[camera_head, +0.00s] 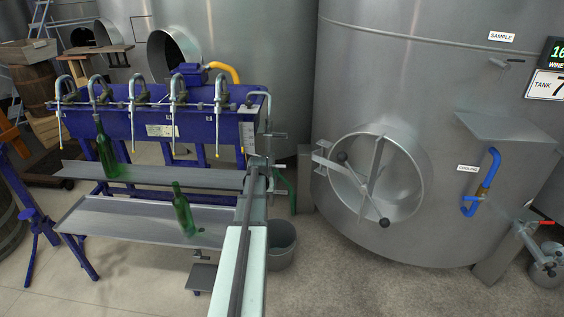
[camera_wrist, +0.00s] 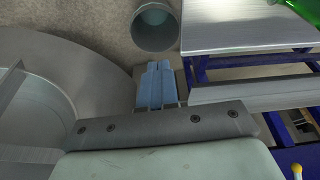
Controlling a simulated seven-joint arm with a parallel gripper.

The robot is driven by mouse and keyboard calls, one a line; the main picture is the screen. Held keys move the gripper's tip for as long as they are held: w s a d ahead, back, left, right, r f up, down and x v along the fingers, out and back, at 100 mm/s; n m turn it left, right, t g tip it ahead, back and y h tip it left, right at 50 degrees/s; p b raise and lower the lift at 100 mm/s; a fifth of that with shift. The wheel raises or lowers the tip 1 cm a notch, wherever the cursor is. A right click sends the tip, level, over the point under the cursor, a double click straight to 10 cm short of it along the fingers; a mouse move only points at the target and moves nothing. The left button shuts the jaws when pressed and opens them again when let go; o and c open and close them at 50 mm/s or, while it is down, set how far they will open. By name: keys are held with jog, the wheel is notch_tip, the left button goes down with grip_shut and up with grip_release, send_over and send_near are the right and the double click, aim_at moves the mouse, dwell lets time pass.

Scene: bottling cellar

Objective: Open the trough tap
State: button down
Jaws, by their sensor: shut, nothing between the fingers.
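The filling trough (camera_head: 150,128) is a blue tank with several grey curved spouts on a blue frame. At its right end a grey pipe (camera_head: 266,112) bends down, with small grey levers (camera_head: 276,135) beside it. I cannot tell for sure which lever is the trough tap, or how it is set. My gripper (camera_wrist: 156,75) is shut and empty in the wrist view, its two bluish fingers side by side. They point toward a grey bucket. In the head view my arm reaches up to the trough's right end and hides its lower part; the fingertips are not clear there.
A green bottle (camera_head: 107,152) stands at a spout; another (camera_head: 182,209) stands on the grey shelf (camera_head: 130,220). The grey bucket (camera_head: 281,245) stands on the floor, also in the wrist view (camera_wrist: 155,45). A large steel tank (camera_head: 380,90) with a round hatch stands close right.

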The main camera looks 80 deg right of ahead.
jog(key=s+d+r+h, duration=0.1)
jog(key=s+d+r, duration=0.2)
jog(key=d+r, duration=0.4)
jog(key=s+d+r+m+h, duration=0.1)
jog(key=s+d+r+h, duration=0.1)
jog(key=d+r, duration=0.5)
jog(key=shift+s+d+r+h, duration=0.35)
jog(key=shift+s+d, duration=0.15)
jog(key=shift+d, duration=1.75)
jog(key=x, duration=1)
jog(key=shift+s+f, duration=0.1)
jog(key=shift+f, duration=0.1)
jog(key=shift+a+f, duration=0.25)
jog(key=shift+f, duration=0.65)
jog(key=shift+a+f, duration=0.25)
jog(key=shift+f, duration=0.7)
